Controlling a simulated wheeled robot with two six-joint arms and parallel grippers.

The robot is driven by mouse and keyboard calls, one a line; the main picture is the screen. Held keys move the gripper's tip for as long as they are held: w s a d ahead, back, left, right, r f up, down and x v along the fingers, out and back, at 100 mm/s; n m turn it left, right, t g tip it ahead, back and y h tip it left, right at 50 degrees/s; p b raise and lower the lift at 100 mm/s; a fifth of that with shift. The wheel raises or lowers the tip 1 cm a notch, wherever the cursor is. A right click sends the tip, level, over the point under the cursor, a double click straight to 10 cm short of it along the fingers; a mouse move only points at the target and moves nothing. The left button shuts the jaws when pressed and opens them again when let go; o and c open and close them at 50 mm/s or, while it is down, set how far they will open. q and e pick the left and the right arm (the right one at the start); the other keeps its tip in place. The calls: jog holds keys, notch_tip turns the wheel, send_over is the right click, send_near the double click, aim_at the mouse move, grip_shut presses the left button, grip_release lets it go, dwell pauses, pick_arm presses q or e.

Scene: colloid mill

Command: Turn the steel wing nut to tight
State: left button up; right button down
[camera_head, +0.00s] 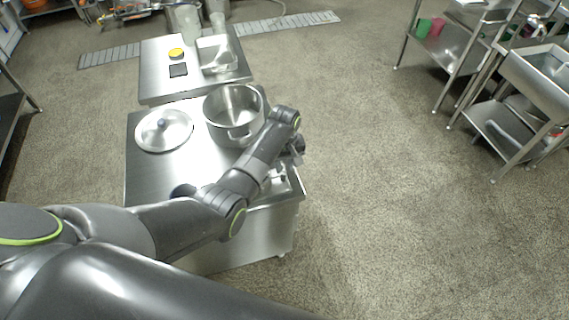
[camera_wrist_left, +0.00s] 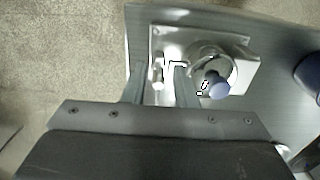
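The steel wing nut (camera_wrist_left: 158,72) appears as a small upright bright piece on a square steel plate (camera_wrist_left: 166,38) in the left wrist view. My left gripper (camera_wrist_left: 158,80) is open, with one finger on each side of it and a visible gap to each finger. Beside it is a round steel fitting with a blue-grey knob (camera_wrist_left: 218,89). In the head view my left gripper (camera_head: 298,148) is at the right edge of the steel bench (camera_head: 150,178), and the arm largely hides the fitting there; I cannot make out the wing nut. My right gripper is not in view.
A steel pot (camera_head: 233,118) and a round lid (camera_head: 164,130) sit on the bench near my left arm. Behind, a second steel table (camera_head: 155,88) holds a yellow item (camera_head: 176,53) and a tray (camera_head: 217,55). Open floor lies to the right, before steel shelving (camera_head: 455,50).

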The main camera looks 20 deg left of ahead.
pick_arm(q)
jog(key=shift+c, duration=0.2)
grip_shut()
jog(key=m+p, duration=0.2)
jog(key=m, duration=0.1)
jog(key=shift+s+a+r+p, duration=0.1)
jog(key=shift+a+r+p, duration=0.15)
jog(key=shift+p, duration=0.15)
jog(key=m+p, duration=0.1)
jog(key=m, duration=0.2)
jog(key=a+m+p, duration=0.1)
jog(key=m, duration=0.2)
jog(key=m+p, duration=0.1)
jog(key=m, duration=0.2)
jog(key=shift+a+f, duration=0.15)
jog(key=shift+a, duration=0.1)
jog(key=m, duration=0.4)
jog(key=w+m, duration=0.1)
jog(key=shift+a+m+p, duration=0.3)
jog(key=shift+m, duration=0.1)
